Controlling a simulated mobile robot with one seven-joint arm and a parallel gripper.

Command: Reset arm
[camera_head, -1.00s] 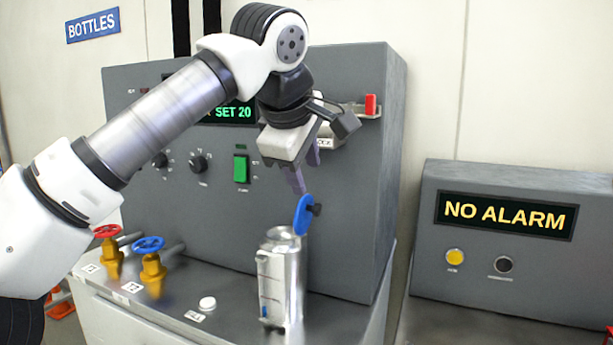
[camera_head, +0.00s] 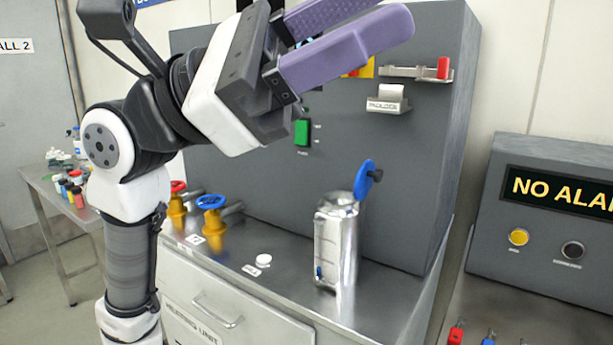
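My gripper (camera_head: 345,32) is at the top of the picture, raised above the bench and in front of the grey cabinet. Its two purple fingers point up and to the right, with a gap between them and nothing seen between them. The upper finger is partly cut off by the picture's top edge. My arm rises at the left and bends over toward the middle. A metal vessel (camera_head: 338,250) with an open blue lid (camera_head: 366,180) stands upright on the bench, well below my gripper and apart from it.
The bench top (camera_head: 290,290) holds a red valve (camera_head: 177,200), a blue valve (camera_head: 211,215) and a white button (camera_head: 264,260). The grey cabinet (camera_head: 420,150) has a green switch (camera_head: 302,132) and a red-handled bar (camera_head: 443,68). An alarm panel (camera_head: 560,190) stands right. A side table (camera_head: 62,215) with bottles stands left.

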